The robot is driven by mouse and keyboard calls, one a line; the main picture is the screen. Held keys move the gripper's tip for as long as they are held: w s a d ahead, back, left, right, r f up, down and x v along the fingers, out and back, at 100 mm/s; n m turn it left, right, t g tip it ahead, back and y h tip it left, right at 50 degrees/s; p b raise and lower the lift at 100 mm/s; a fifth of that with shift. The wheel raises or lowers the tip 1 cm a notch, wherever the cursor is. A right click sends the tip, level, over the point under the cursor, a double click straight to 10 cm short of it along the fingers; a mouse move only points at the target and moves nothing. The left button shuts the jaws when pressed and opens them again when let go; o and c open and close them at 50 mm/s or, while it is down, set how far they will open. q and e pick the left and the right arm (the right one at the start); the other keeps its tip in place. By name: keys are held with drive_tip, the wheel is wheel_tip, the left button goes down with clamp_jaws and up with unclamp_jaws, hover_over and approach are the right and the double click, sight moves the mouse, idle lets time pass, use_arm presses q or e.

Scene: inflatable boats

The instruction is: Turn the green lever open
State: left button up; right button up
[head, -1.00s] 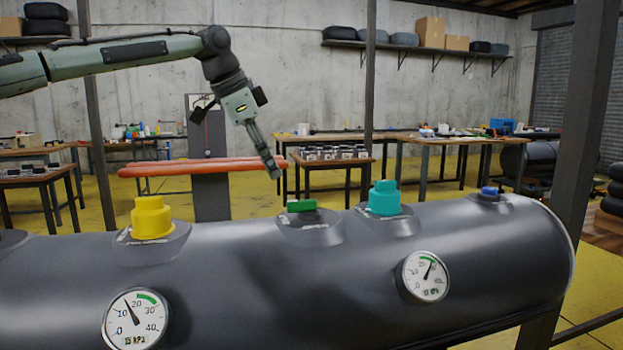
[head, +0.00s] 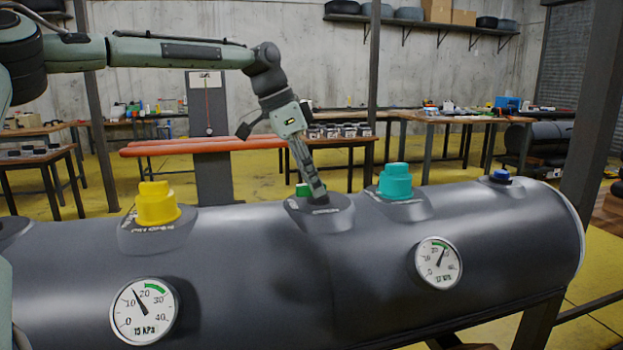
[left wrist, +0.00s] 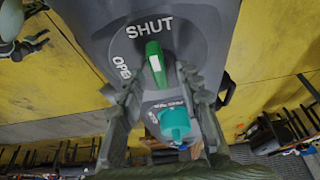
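The green lever (head: 303,189) sits on a dark valve base (head: 335,211) on top of the grey inflatable tube (head: 240,245). In the left wrist view the lever (left wrist: 155,62) has one end toward the word SHUT, with the word OPEN to the left of it. My left gripper (head: 316,195) reaches down at the lever and partly hides it in the head view. In the left wrist view its fingers (left wrist: 158,80) are spread, one on each side of the lever's near end. I cannot tell whether they touch it. My right gripper is not in view.
A teal cap (head: 394,182) stands close right of the lever, a yellow cap (head: 157,204) to the left, and a blue cap (head: 500,176) far right. Two gauges (head: 144,311) (head: 438,262) face me on the tube. A dark post (head: 597,130) rises at right.

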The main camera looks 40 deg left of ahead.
use_arm(q)
drive_tip(key=shift+c, duration=0.4)
clamp_jaws()
drive_tip(key=n, duration=0.1)
drive_tip(key=n+y, duration=0.1)
drive_tip(key=n, duration=0.1)
drive_tip(key=n+t, duration=0.1)
drive_tip(key=shift+s+d, duration=0.1)
drive_tip(key=shift+d, duration=0.2)
drive_tip(key=n, duration=0.1)
drive_tip(key=n+y, duration=0.1)
drive_tip(key=n, duration=0.1)
drive_tip(key=n+y, duration=0.1)
drive_tip(key=n, duration=0.1)
drive_tip(key=shift+d, duration=0.25)
drive_tip(key=n, duration=0.1)
drive_tip(key=n+y, duration=0.1)
drive_tip(key=n, duration=0.1)
drive_tip(key=n+y, duration=0.1)
drive_tip(key=shift+d+n, duration=0.25)
drive_tip(key=shift+n, duration=0.05)
drive_tip(key=shift+w+d+n+g+y, duration=0.15)
drive_tip(key=shift+n+g+y, duration=0.2)
drive_tip(key=shift+n, duration=0.7)
drive_tip(key=shift+w+d+n+g+y, duration=0.1)
drive_tip(key=shift+n+g+y, duration=0.2)
drive_tip(key=shift+n, duration=0.75)
